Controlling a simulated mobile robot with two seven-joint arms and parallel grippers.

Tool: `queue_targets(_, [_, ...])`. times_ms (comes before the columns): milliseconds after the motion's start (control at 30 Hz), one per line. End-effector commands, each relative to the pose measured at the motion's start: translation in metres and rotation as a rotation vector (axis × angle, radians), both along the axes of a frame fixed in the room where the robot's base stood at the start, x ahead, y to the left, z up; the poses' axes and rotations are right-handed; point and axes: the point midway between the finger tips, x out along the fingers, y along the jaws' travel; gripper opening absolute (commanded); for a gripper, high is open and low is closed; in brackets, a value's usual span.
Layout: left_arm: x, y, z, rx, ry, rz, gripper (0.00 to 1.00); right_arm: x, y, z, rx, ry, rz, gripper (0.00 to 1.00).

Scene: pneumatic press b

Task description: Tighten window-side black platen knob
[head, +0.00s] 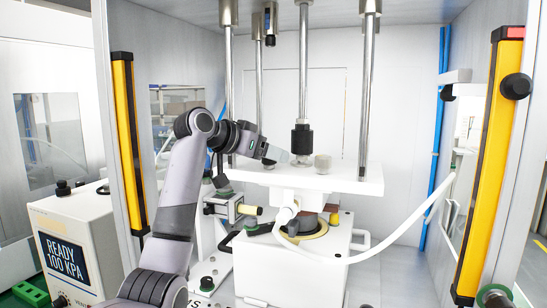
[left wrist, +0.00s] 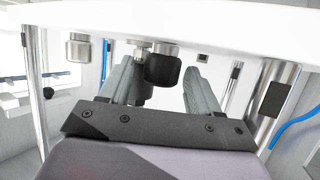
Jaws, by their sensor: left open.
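The white platen (head: 345,182) sits on the press, and its edge crosses the top of the left wrist view (left wrist: 220,28). A black knob (left wrist: 164,70) shows against the platen in the left wrist view, in the gap between my finger pads. In the head view my fingers mostly hide it. My left gripper (head: 277,154) reaches over the platen's left part; it is open, with its fingers on either side of the knob (left wrist: 160,78). I cannot tell whether they touch it. A silver knob (head: 323,164) stands farther right on the platen. My right gripper is out of view.
Steel columns (head: 365,95) rise through the platen. A central rod with a black coupling (head: 302,139) stands close to my gripper. A white hose (head: 400,235) loops at the front right. Yellow light-curtain posts (head: 129,140) flank the opening. The control box display (head: 62,258) reads READY 100 KPA.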

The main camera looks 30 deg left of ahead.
Motion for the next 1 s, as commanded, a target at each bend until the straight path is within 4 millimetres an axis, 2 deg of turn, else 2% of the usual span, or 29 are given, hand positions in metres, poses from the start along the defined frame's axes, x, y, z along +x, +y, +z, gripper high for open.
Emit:
queue_targets(200, [-0.032, 0.01, 0.013, 0.001, -0.005, 0.003, 0.63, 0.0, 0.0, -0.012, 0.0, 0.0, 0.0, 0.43])
queue_targets(400, [-0.046, 0.013, 0.019, 0.001, -0.001, 0.001, 0.63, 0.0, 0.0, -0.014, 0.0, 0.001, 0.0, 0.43])
queue_targets(767, [-0.045, 0.011, 0.019, 0.001, 0.009, 0.01, 0.63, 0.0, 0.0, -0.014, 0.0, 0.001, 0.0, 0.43])
queue_targets(867, [-0.041, 0.006, 0.015, 0.005, 0.047, 0.054, 0.63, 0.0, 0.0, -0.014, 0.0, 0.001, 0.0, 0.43])
queue_targets(1000, [-0.033, -0.006, 0.004, 0.016, 0.139, 0.195, 0.63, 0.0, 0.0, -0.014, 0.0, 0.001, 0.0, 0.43])
